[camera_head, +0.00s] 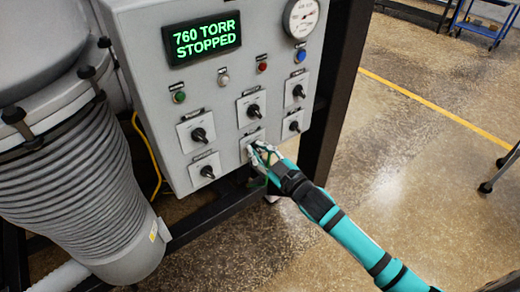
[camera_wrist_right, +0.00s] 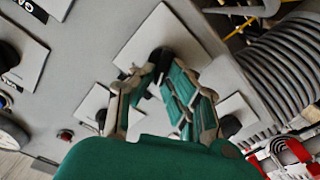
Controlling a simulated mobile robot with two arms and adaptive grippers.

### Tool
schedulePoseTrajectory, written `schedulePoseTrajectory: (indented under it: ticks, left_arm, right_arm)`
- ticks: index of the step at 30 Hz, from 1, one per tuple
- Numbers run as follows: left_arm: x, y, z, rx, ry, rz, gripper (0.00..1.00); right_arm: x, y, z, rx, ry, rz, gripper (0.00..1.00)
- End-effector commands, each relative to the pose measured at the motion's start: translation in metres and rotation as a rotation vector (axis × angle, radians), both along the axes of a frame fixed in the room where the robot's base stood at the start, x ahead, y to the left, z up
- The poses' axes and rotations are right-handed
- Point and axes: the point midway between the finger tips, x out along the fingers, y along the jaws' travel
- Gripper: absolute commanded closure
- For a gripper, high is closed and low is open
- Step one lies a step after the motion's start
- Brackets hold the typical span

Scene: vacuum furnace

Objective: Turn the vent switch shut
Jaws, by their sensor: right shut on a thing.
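The grey control panel (camera_head: 225,80) carries several black rotary switches on white plates. My right gripper (camera_head: 258,151) reaches in from the lower right to the lower middle switch plate (camera_head: 246,147). In the right wrist view the two jointed fingers (camera_wrist_right: 161,80) are closed around the black knob of that switch (camera_wrist_right: 160,57), in front of its white plate (camera_wrist_right: 152,34). The fingers hide most of the knob, so its angle cannot be told. The switch labels are too small to read, so I cannot tell from lettering which is the vent switch. My left gripper is not in view.
Neighbouring knobs stand close by: upper middle (camera_head: 253,110), lower left (camera_head: 207,171) and lower right (camera_head: 294,126). A green display (camera_head: 201,38) reads "760 TORR STOPPED". A gauge (camera_head: 301,17) sits top right. A ribbed hose (camera_head: 75,185) is at left. Open floor (camera_head: 420,160) lies right.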

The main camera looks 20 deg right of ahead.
Motion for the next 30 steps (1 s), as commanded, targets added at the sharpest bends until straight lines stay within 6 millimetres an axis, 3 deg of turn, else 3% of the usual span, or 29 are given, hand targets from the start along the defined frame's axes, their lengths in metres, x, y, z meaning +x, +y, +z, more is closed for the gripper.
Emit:
schedulePoseTrajectory:
  ticks: [20, 21, 25, 30]
  left_arm:
    - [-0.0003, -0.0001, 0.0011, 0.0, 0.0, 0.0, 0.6]
    - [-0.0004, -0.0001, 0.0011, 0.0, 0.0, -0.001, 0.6]
    - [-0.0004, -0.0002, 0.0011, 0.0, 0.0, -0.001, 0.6]
    - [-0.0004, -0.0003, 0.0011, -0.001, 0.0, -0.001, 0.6]
  right_arm:
    - [0.0, 0.0007, 0.0006, -0.064, -0.026, 0.0, 1.0]
    - [0.0, 0.0007, 0.0006, -0.063, -0.025, 0.0, 0.86]
    - [0.0, 0.0007, 0.0004, -0.062, -0.025, 0.0, 0.69]
    - [-0.0001, 0.0006, 0.0001, -0.062, -0.023, 0.001, 0.66]
